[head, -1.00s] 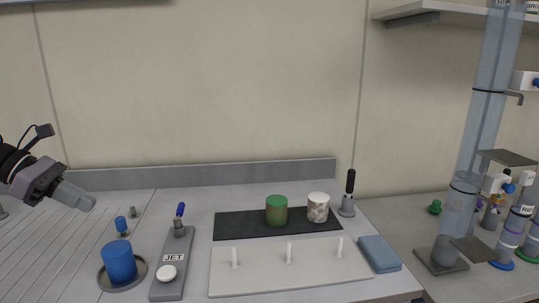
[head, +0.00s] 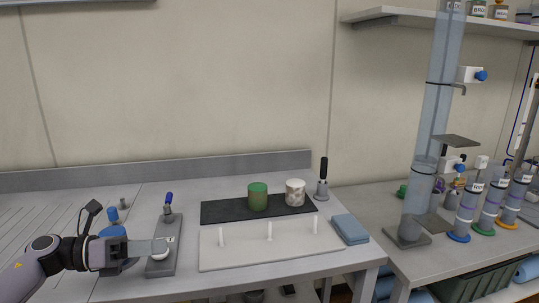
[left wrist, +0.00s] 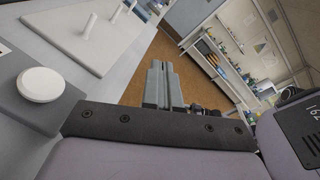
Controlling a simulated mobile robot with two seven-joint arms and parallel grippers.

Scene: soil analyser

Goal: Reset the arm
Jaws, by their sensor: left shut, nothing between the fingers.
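My left gripper (head: 154,247) is shut and empty in the head view, low at the left of the bench. Its fingers reach across in front of the grey JET device (head: 167,232), close to that device's white round button; I cannot tell whether they touch. In the left wrist view the shut fingers (left wrist: 163,88) point over the floor beyond the bench edge, and the white button (left wrist: 40,84) lies to their left, apart from them. A blue cup (head: 112,232) is partly hidden behind my left arm. My right gripper is in neither view.
A white board with upright pegs (head: 270,256) lies on the bench, with a dark mat (head: 225,212) behind it. A green cup (head: 258,197), a speckled cup (head: 295,192) and a folded blue cloth (head: 350,229) stand near. Tall clear tubes (head: 432,110) rise at the right.

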